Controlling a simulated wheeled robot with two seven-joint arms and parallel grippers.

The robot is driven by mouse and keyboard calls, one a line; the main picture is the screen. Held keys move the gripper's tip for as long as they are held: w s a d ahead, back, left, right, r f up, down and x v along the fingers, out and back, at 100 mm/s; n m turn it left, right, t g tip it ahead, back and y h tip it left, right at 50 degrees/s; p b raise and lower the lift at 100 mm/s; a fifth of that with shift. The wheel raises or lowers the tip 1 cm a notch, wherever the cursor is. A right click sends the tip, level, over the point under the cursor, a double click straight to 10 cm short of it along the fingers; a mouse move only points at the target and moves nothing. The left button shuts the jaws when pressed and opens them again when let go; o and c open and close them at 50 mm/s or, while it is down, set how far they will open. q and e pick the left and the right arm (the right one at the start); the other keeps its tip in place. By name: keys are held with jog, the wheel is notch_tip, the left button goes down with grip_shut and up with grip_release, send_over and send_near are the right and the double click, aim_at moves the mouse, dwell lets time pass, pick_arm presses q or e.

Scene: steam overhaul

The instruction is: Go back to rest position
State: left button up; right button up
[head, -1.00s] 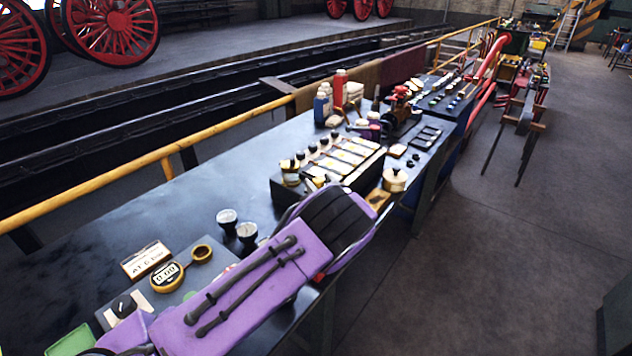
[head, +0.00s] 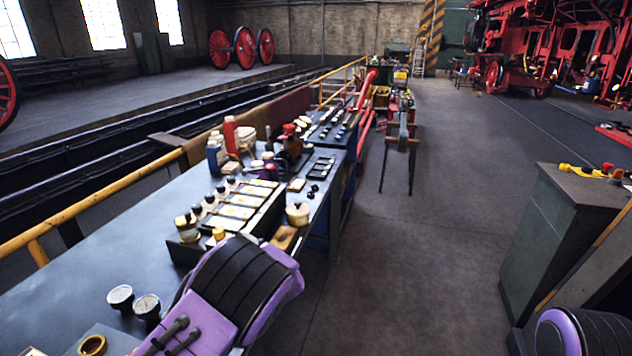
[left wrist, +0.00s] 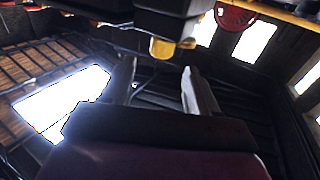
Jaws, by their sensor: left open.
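My left gripper (left wrist: 157,85) shows in the left wrist view with its two dark fingers apart and nothing between them. Beyond the fingers I see the dark roof and bright panes, so the view is tilted far up. In the head view my purple left arm (head: 225,300) reaches along the near edge of the workbench (head: 110,255); its gripper is out of that picture. Part of my purple right arm (head: 560,335) shows at the bottom right corner, and its gripper is out of view.
Two dark-rimmed gauges (head: 147,306) and a rack with pale plates (head: 235,212) stand on the bench close to my left arm. A brass pot (head: 297,213) sits near the bench edge. A dark cabinet (head: 555,245) stands at the right. The floor (head: 410,260) between is clear.

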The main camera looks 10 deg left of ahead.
aim_at(219, 229)
pick_arm(q)
jog(key=p+x, duration=0.2)
jog(key=x, duration=0.6)
jog(key=shift+s, duration=0.1)
jog(key=shift+r, duration=0.15)
